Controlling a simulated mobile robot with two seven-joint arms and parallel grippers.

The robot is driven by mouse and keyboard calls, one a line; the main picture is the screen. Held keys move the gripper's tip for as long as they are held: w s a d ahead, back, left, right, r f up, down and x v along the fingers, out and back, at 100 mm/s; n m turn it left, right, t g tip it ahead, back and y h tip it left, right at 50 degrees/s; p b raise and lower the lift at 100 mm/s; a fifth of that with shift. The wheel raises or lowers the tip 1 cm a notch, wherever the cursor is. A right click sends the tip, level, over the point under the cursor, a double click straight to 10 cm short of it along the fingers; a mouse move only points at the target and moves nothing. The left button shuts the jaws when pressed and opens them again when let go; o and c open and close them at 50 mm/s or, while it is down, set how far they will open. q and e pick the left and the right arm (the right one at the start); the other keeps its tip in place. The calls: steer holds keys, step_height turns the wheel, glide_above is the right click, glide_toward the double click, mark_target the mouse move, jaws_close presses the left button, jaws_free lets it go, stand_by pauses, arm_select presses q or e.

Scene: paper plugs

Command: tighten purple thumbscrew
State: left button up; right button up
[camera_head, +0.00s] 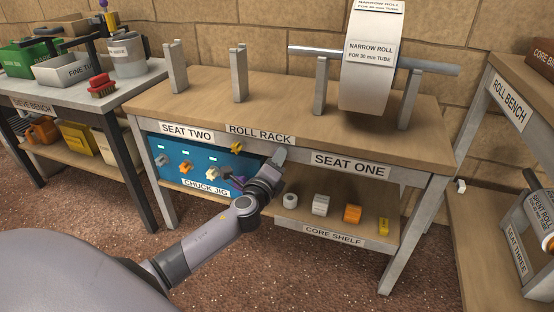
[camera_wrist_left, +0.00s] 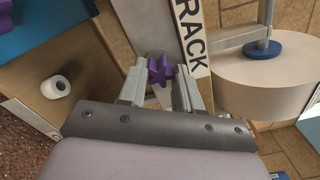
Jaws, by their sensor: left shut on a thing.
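A purple star-shaped thumbscrew (camera_wrist_left: 160,69) shows in the left wrist view at the rack bench's front edge, beside the ROLL RACK label (camera_head: 260,135). My left gripper (camera_wrist_left: 159,80) has one finger on each side of it and is shut on it. In the head view the left gripper (camera_head: 279,156) reaches the bench front, just below and right of that label, and hides the thumbscrew. A purple part (camera_head: 238,182) shows on the blue chuck jig panel (camera_head: 165,147); it is partly blocked by my arm. My right gripper is not in view.
A narrow roll (camera_head: 366,80) hangs on a bar between posts at SEAT ONE. The core shelf (camera_head: 330,229) below holds several small cores. Side benches stand left (camera_head: 95,90) and right (camera_head: 505,105). The bench top around SEAT TWO's posts is clear.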

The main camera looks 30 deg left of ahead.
arm_select(q)
steer(key=o, duration=0.5)
jaws_close()
steer(key=m+p, duration=0.1)
steer(key=m, duration=0.2)
stand_by(0.3)
steer(key=o, duration=0.5)
jaws_free()
